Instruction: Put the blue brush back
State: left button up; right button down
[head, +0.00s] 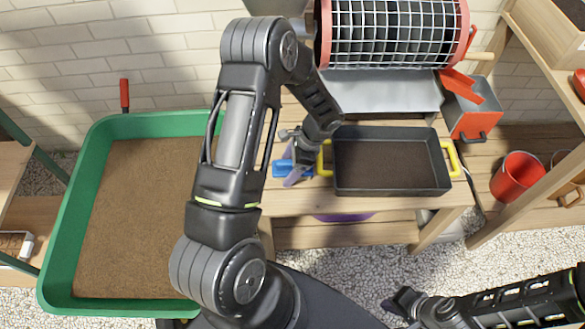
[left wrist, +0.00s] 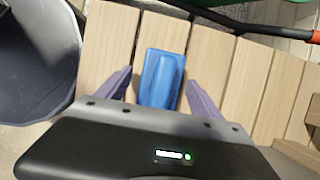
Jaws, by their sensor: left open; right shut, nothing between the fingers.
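The blue brush (head: 279,169) lies on the slatted wooden bench (head: 375,205), left of the dark tray. In the left wrist view the blue brush (left wrist: 163,75) lies between the two purple-grey fingers of my left gripper (left wrist: 159,80), with a small gap showing on each side. My left gripper (head: 293,174) is open and low over the bench; its fingers partly cover the brush in the head view. The brush's underside is hidden. My right gripper (head: 402,302) is shut and empty, low in the head view, away from the bench.
A dark tray with yellow handles (head: 390,188) holds soil right beside my left gripper. A wire drum sieve (head: 390,30) stands behind it. A green tub (head: 75,205) of soil is at the left. A red bucket (head: 517,178) stands on the right shelf.

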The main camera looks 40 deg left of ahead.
aim_at(289, 161)
dwell(0.6)
pick_arm(q)
grip_shut()
dwell(0.7)
jog(key=shift+r, duration=0.15)
notch_tip(289, 161, up, 10)
jog(key=shift+f+p, duration=0.15)
jog(key=shift+p, duration=0.35)
